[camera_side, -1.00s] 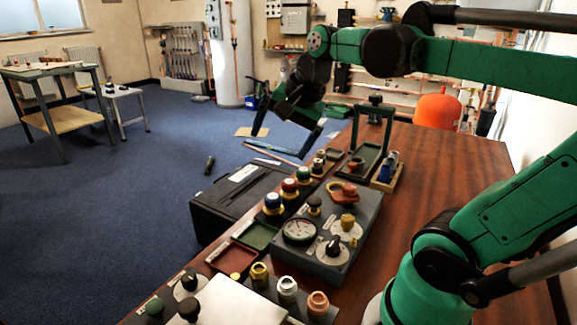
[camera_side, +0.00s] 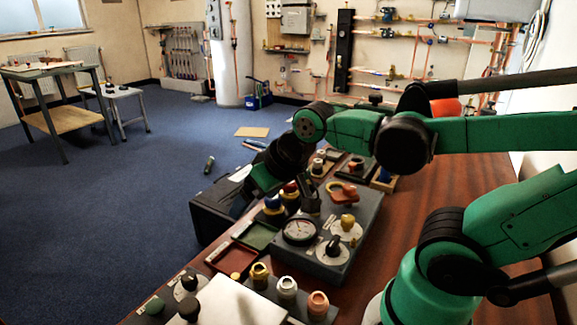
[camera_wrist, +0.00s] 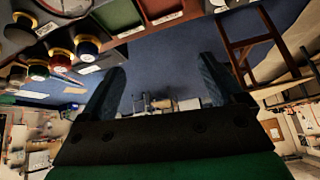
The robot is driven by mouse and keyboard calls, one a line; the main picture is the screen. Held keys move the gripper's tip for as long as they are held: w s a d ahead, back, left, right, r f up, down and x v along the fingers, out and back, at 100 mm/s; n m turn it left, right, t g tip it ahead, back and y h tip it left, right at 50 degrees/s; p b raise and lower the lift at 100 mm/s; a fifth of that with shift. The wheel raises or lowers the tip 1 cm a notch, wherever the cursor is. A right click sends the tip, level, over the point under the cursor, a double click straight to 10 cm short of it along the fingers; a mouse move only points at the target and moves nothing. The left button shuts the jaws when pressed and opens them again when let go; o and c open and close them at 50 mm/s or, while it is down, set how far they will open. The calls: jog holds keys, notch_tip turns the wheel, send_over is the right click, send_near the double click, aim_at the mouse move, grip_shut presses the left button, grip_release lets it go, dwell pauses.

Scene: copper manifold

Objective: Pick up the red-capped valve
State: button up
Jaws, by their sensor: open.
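The red-capped valve (camera_side: 290,188) stands in a row on the bench between a blue-capped valve (camera_side: 272,203) and a green-capped one, which my gripper now hides in the side view. In the wrist view the red-capped valve (camera_wrist: 62,57) is at upper left, with the blue-capped valve (camera_wrist: 87,45) and green-capped valve (camera_wrist: 38,70) on either side. My gripper (camera_side: 283,192) is over the row in the side view. Its fingers (camera_wrist: 162,62) are apart with nothing between them; the valves lie outside them, to the left.
A grey panel with a gauge (camera_side: 300,230) and knobs is right of the row. Green (camera_side: 257,235) and red (camera_side: 230,258) trays are in front. Metal fittings (camera_side: 287,289) stand near the front edge. Bare wooden bench (camera_side: 425,190) lies to the right.

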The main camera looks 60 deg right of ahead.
jog(key=w+d+r+m+g, duration=0.1)
jog(key=w+d+m+g, duration=0.1)
jog(key=w+d+m, duration=0.5)
jog(key=m+g, duration=0.4)
jog(key=m, duration=1.6)
send_over(290, 190)
jog(key=w+d, duration=0.1)
notch_tip(290, 190, down, 7)
jog(key=shift+w+r, duration=0.15)
jog(key=shift+d+f+m+g, duration=0.25)
jog(key=shift+m+g, duration=0.05)
jog(key=shift+m, duration=0.2)
jog(key=shift+f, duration=2.8)
grip_shut()
